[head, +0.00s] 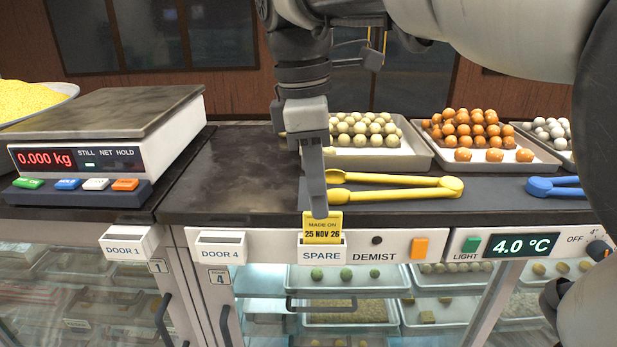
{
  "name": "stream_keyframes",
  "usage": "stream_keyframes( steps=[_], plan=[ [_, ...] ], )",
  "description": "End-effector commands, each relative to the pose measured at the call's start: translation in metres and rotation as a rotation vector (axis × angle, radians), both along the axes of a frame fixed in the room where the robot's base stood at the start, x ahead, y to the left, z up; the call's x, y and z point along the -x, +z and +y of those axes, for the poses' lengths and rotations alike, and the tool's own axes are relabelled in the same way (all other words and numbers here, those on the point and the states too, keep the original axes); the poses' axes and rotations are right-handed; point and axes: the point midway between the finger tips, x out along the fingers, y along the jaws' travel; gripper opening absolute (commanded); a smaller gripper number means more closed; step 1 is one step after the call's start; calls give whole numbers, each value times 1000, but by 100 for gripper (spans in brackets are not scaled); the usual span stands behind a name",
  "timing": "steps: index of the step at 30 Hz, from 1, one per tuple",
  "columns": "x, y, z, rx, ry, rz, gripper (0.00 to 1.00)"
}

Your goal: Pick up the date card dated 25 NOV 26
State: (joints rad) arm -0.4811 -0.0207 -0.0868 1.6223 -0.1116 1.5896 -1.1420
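The yellow date card (322,234) reads "MADE ON 25 NOV 26". It stands upright in the white holder labelled SPARE (322,253) on the counter's front edge. My gripper (317,207) points down directly over the card. Its fingertip overlaps the card's top edge in the picture and hides a little of it. The fingers are seen almost in line, so I cannot tell whether they are apart, or touching the card.
Yellow tongs (400,190) lie just behind the card, with blue tongs (555,188) farther right. Trays of sweets (415,160) stand behind. A scale (100,135) is at left. Empty holders DOOR 1 (130,243) and DOOR 4 (220,246) are left of SPARE.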

Motion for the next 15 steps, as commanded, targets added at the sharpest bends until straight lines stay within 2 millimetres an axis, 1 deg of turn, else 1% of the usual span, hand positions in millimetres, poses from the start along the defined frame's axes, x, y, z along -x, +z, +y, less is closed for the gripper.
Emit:
stream_keyframes(
  steps=[6, 9, 12, 15],
  plan=[
    [-2, -33, -6, 1, -1, 3, 16],
    [-2, -44, -7, 1, 0, 2, 16],
    [-2, -49, -8, 1, 0, 1, 16],
    [-3, -49, -8, 0, 0, 0, 16]
  ],
)
